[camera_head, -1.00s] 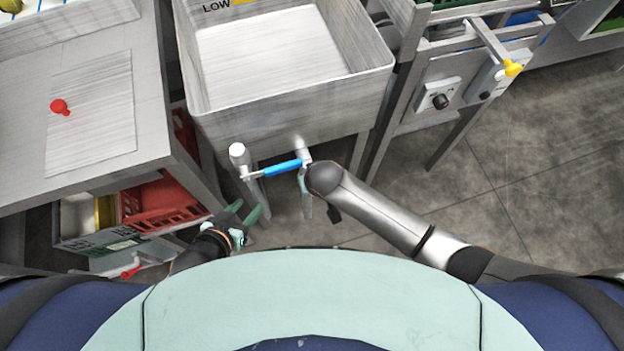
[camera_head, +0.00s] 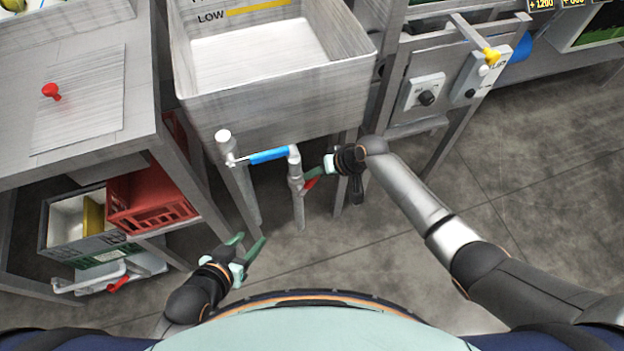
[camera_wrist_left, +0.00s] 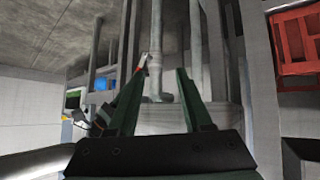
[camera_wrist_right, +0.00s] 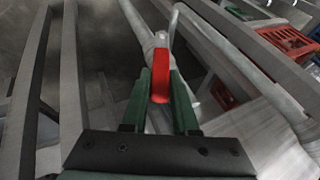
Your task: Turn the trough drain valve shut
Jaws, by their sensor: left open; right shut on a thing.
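The drain valve's red lever (camera_head: 310,184) sticks out to the right of the vertical drain pipe (camera_head: 298,210) under the grey metal trough (camera_head: 290,108). My right gripper (camera_head: 316,176) is right of the pipe, shut on this lever. In the right wrist view the red lever (camera_wrist_right: 161,75) sits between the green fingers, with the pipe just beyond. In the left wrist view the red lever (camera_wrist_left: 143,62) is small beside the pipe. My left gripper (camera_head: 252,240) is open and empty, low to the left of the pipe.
A table (camera_head: 135,120) with a red crate (camera_head: 150,205) beneath stands at left. A panel with a black knob (camera_head: 427,98) is at right. The floor at right is clear.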

